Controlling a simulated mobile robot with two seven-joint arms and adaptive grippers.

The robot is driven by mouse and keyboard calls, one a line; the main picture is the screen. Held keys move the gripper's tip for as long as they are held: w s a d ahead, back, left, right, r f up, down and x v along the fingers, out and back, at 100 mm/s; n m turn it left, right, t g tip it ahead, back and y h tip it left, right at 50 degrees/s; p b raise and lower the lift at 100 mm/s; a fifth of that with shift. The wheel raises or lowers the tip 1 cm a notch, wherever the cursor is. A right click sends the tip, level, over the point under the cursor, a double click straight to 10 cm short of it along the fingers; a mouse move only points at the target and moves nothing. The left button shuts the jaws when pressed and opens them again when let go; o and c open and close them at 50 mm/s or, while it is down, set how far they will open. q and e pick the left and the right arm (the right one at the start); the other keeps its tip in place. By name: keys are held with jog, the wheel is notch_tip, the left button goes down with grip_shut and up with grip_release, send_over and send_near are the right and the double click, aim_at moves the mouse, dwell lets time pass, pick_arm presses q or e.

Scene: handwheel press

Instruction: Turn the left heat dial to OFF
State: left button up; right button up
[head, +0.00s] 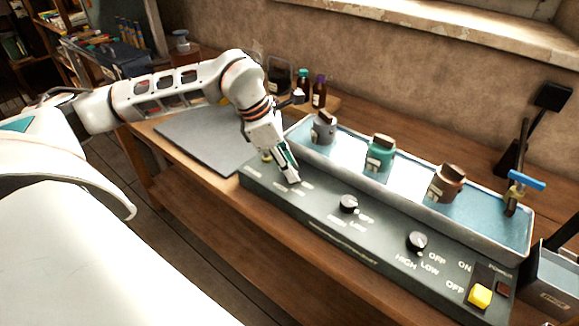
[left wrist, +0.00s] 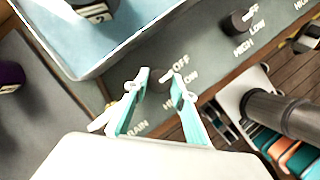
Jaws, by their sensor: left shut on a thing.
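The left heat dial shows between my fingers in the left wrist view (left wrist: 159,86) as a dark round knob. A pale mark at its top right lies toward the OFF label, but its exact setting is hard to tell. HIGH and LOW are printed beside it. My left gripper is over the left end of the dark control panel (head: 318,224) in the head view (head: 290,180). Its fingers are shut on the dial in the left wrist view (left wrist: 158,80) and hide it in the head view. My right gripper is not in view.
The middle dial (head: 348,203) and right dial (head: 417,241) sit along the panel, with a yellow switch (head: 480,296) at its right end. Behind stands a blue-lined trough (head: 408,186) with grey (head: 323,130), green (head: 380,155) and brown (head: 446,184) containers.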

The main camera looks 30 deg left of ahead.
pick_arm(q)
jog(key=shift+n, duration=0.3)
dwell(0.4)
jog(key=o, duration=1.1)
jog(key=v, duration=1.2)
jog(key=shift+s+d, duration=0.1)
jog(key=shift+d, duration=0.05)
